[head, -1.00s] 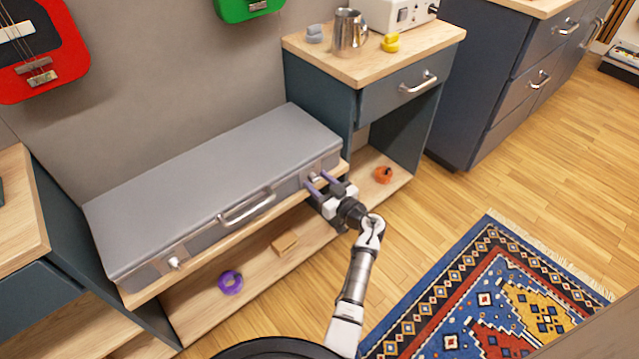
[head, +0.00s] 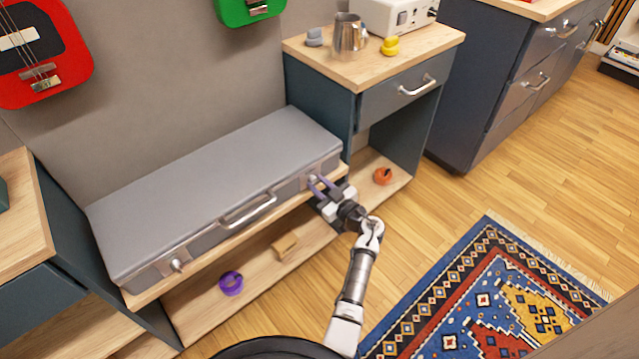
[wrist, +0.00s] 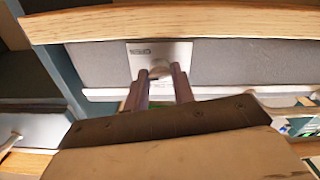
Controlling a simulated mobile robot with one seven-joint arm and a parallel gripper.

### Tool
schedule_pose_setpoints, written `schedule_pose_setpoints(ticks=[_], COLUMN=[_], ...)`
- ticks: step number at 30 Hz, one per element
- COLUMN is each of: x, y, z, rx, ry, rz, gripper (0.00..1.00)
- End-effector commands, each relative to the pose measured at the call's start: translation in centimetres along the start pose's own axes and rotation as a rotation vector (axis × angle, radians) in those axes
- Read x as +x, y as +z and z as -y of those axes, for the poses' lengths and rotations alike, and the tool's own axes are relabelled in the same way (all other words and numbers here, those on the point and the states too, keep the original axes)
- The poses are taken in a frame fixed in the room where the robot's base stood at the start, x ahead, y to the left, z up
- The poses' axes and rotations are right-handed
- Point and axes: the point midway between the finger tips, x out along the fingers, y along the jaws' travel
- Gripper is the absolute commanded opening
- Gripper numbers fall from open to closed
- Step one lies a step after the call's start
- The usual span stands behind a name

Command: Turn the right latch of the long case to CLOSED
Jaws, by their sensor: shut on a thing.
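The long grey case (head: 215,180) lies flat on a wooden shelf, its handle (head: 248,210) facing me. Its left latch (head: 177,264) is a pale knob on a metal plate. The right latch (wrist: 160,72) is a knob on a pale plate (wrist: 138,58) at the case's front right. My gripper (head: 320,184) is at the right latch, with its two purplish fingers shut on the knob. In the wrist view the gripper (wrist: 163,80) has one finger on each side of the knob. The fingers partly hide the knob, and the plate's small lettering is not readable.
The shelf edge (wrist: 190,22) runs close to the fingers. The lower shelf holds a purple ring (head: 231,283), a wooden block (head: 285,245) and an orange object (head: 383,176). A desk (head: 430,45) stands right of the case. Floor in front is open, with a patterned rug (head: 480,300).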

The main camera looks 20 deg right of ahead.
Motion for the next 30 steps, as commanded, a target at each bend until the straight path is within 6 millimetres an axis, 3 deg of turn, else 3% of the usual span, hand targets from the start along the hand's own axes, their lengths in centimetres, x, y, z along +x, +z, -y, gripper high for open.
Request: schedule_pose_setpoints(ticks=[30], x=[-0.06], y=[0.18], z=[0.03], rx=[-0.958], ry=[-0.001], rz=[0.0], gripper=[0.02])
